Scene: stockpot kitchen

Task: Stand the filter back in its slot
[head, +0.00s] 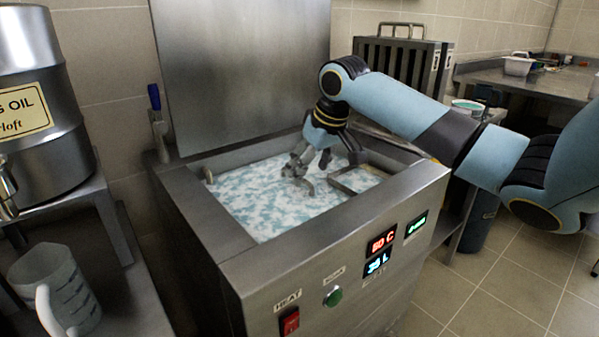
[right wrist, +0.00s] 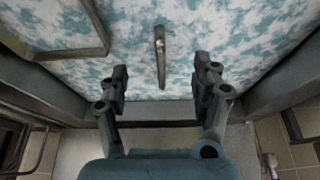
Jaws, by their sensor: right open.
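A metal vat (head: 215,215) holds foamy blue-and-white liquid (head: 262,205). No whole filter shows in the vat; a thin metal handle-like bar (right wrist: 160,55) sticks out of the foam, and whatever is under it is hidden. My right gripper (head: 312,170) is low over the foam. In the right wrist view it is open (right wrist: 160,76), with the bar lying ahead between its spread fingers, apart from both. A dark slotted rack (head: 398,65) stands behind the vat, with a handle (head: 402,26) on top. My left gripper is not in view.
A rectangular metal frame (head: 356,180) lies at the vat's right side, near the gripper. An upright metal panel (head: 245,75) backs the vat. A steel oil drum (head: 35,110) and a jug (head: 55,285) are at left. Floor is clear at lower right.

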